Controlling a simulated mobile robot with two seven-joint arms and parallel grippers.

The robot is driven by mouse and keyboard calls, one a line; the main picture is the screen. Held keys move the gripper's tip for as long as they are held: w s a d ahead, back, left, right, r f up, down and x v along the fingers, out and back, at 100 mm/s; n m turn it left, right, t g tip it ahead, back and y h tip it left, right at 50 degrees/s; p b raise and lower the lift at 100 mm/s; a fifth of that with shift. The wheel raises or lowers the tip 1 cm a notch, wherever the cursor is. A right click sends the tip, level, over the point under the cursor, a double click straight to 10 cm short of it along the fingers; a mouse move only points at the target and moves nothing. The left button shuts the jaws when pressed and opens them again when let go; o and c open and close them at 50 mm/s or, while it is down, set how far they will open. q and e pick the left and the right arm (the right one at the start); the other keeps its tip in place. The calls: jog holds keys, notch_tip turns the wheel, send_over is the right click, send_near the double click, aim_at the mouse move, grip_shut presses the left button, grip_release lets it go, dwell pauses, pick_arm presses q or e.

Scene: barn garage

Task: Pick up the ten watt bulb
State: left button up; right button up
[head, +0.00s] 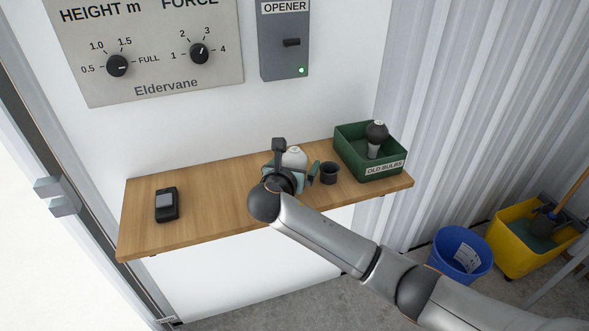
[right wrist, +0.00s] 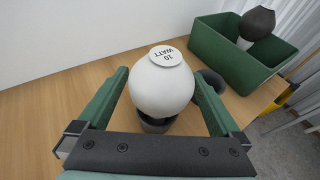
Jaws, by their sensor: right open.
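The ten watt bulb (right wrist: 162,84) is a white globe with a flat top marked "10 WATT". In the right wrist view it stands upright in a dark holder (right wrist: 157,123), between the two green fingers of my right gripper (right wrist: 160,95). The fingers are open, one on each side, with a small gap visible to the bulb. In the head view the bulb (head: 294,157) is partly hidden behind my right gripper (head: 292,170), over the wooden shelf (head: 215,205). My left gripper is in neither view.
A green bin (head: 349,155) labelled "OLD BULBS" holds a dark-topped bulb (head: 376,136) at the shelf's right end. An empty black cup (head: 329,173) stands just right of my gripper. A black device (head: 167,204) lies at left. The wall is close behind; shelf between is clear.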

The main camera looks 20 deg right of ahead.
jog(key=shift+w+d+f, duration=0.2)
jog(key=shift+w+d, duration=0.15)
jog(key=shift+w, duration=0.25)
jog(key=shift+c, duration=0.4)
jog(key=c, duration=0.8)
jog(key=shift+r, duration=0.1)
jog(key=shift+c, duration=0.2)
